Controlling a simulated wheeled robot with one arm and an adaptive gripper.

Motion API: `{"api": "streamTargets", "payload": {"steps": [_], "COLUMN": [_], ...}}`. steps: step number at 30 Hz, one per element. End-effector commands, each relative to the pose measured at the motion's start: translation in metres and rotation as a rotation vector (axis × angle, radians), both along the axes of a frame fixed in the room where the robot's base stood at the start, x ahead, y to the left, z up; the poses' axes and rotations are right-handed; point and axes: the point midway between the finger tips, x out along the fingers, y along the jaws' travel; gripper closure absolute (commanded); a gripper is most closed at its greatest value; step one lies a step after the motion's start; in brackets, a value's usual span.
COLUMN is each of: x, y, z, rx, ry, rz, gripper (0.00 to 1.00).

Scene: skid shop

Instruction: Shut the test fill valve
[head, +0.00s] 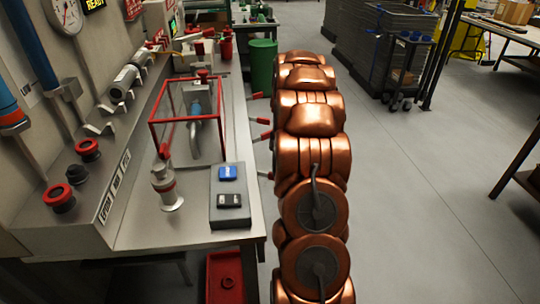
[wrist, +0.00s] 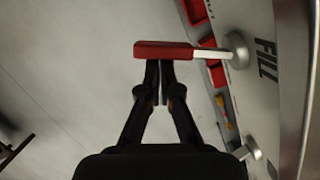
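In the wrist view a valve lever with a red grip (wrist: 165,50) sticks straight out from a round metal hub (wrist: 236,50) on a panel. The word FILL (wrist: 266,60) is on the panel next to it. My gripper (wrist: 159,70) has its two dark fingers almost together, with nothing seen between them. Its fingertips are right at the side edge of the red grip; I cannot tell whether they touch it. In the head view several red-gripped levers (head: 263,122) stick out from the bench front. My copper arm hides my gripper there.
The steel bench (head: 190,232) runs along the left, with a red-framed clear guard (head: 188,122) and a grey switch box (head: 230,197) on it. A green bin (head: 263,68) stands beyond the levers. Another metal knob (wrist: 248,150) is lower on the panel.

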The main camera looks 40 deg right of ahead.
Motion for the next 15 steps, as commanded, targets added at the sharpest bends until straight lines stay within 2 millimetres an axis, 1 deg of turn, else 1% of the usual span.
{"api": "streamTargets", "payload": {"steps": [2,5,15], "x": [-0.001,0.002,0.016], "y": [0.000,-0.005,-0.035], "z": [-0.001,-0.001,0.002], "rx": [0.005,0.004,0.001], "ry": [0.005,0.005,0.001], "rz": [0.001,0.001,0.006], "gripper": [1.00,1.00,1.00]}}
